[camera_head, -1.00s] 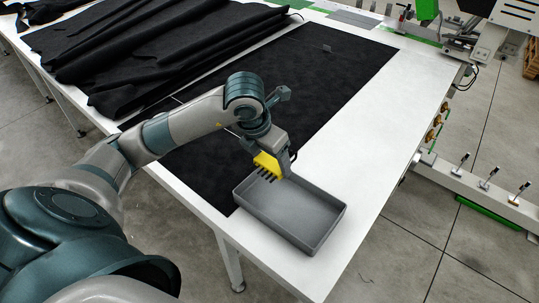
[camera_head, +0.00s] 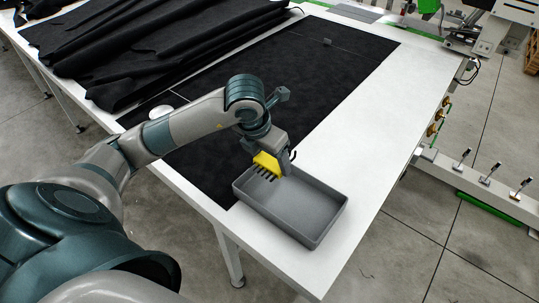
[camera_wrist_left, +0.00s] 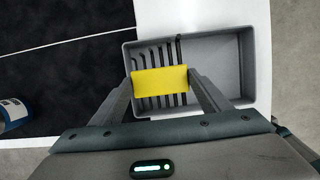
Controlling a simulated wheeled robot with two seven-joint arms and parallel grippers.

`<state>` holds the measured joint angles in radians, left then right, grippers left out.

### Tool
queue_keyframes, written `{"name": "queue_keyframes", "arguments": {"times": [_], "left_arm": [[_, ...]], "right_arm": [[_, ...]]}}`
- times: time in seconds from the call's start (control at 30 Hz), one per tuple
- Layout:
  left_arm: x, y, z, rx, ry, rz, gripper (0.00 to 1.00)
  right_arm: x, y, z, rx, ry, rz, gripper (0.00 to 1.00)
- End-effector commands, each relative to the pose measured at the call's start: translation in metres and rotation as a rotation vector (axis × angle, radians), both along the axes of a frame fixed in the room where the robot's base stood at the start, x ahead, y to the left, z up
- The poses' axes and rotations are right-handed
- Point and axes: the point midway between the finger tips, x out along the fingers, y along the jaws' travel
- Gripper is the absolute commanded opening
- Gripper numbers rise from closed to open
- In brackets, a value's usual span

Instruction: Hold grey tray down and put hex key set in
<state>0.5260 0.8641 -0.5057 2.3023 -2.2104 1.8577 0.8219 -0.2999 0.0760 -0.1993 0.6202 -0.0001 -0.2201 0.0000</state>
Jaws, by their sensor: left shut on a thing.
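The grey tray (camera_head: 312,212) is a shallow open box on the white table near its front corner. It also shows in the left wrist view (camera_wrist_left: 228,62). My left gripper (camera_head: 279,164) is shut on the hex key set (camera_head: 266,162), a yellow holder with several dark keys. The left wrist view shows the yellow holder (camera_wrist_left: 160,80) between both fingers, with the keys over the tray's left part. The set is above the left end of the tray; whether the keys touch its floor I cannot tell. My right gripper is in no view.
The white table (camera_head: 375,125) has free room beyond the tray. A flat black cloth (camera_head: 310,70) lies behind and left of it, with bunched black fabric (camera_head: 150,40) farther back. A blue cylindrical object (camera_wrist_left: 14,115) shows at the left wrist view's left edge.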

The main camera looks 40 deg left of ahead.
Motion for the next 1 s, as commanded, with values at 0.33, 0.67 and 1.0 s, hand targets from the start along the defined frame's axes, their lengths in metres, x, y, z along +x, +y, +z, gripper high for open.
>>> {"name": "queue_keyframes", "arguments": {"times": [0.33,0.67,1.0], "left_arm": [[0.000,0.000,-0.026,0.000,-0.001,0.000,0.40],[0.000,0.000,-0.029,0.000,-0.001,0.000,0.40],[0.000,0.000,-0.029,0.000,-0.002,0.000,0.40]], "right_arm": [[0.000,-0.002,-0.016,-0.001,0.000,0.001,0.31],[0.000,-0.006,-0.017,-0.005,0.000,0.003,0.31],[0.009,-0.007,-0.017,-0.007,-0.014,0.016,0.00]]}}
